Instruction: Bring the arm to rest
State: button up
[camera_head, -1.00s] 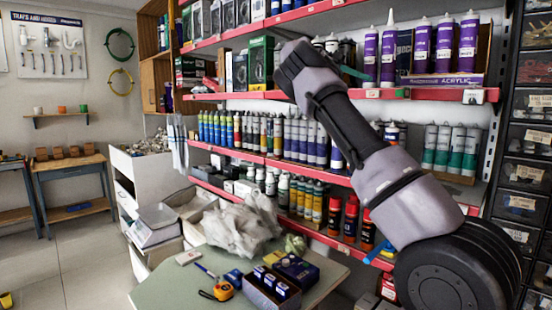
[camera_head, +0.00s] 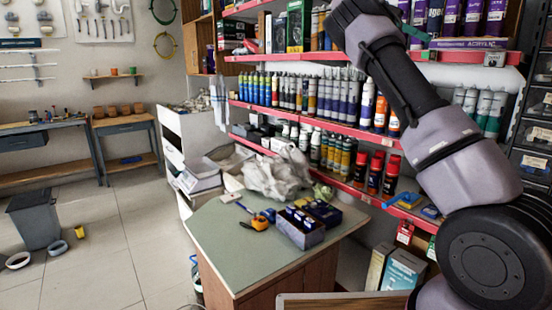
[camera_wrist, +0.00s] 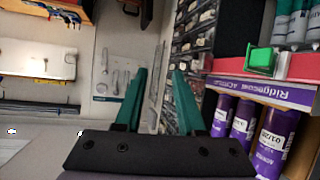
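My arm (camera_head: 455,140) is raised on the right side of the head view, in front of the red shelves, with its end near the top edge. My gripper (camera_wrist: 158,95) shows in the wrist view with its two green fingers apart and nothing between them. In the wrist view, purple tubes (camera_wrist: 243,120) and a red shelf edge lie to the right of the fingers.
A table (camera_head: 210,237) with a small blue box (camera_head: 300,228), a tape measure (camera_head: 259,222) and crumpled plastic (camera_head: 280,175) stands in front of the stocked shelves (camera_head: 330,125). A bin (camera_head: 35,220) stands at left. Tiled floor (camera_head: 105,250) is open.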

jog(key=s+d+f+n+t+y, duration=0.2)
jog(key=s+d+f+n+y, duration=0.15)
jog(key=s+n, duration=0.2)
jog(key=s+d+f+n+t+y, duration=0.3)
jog(key=s+d+f+n, duration=0.15)
jog(key=s, duration=0.25)
jog(key=s+a+f+n+t+y, duration=0.2)
jog(key=s+a+n+t, duration=0.3)
jog(key=s+a, duration=0.3)
jog(key=s+a+f+n+t+y, duration=0.3)
jog(key=s+a+f+n+t, duration=0.2)
jog(key=a, duration=1.2)
jog(key=s+n, duration=0.1)
jog(key=s, duration=0.2)
jog(key=shift+s+f+t, duration=0.25)
jog(key=shift+s+t, duration=0.05)
jog(key=shift+y, duration=0.25)
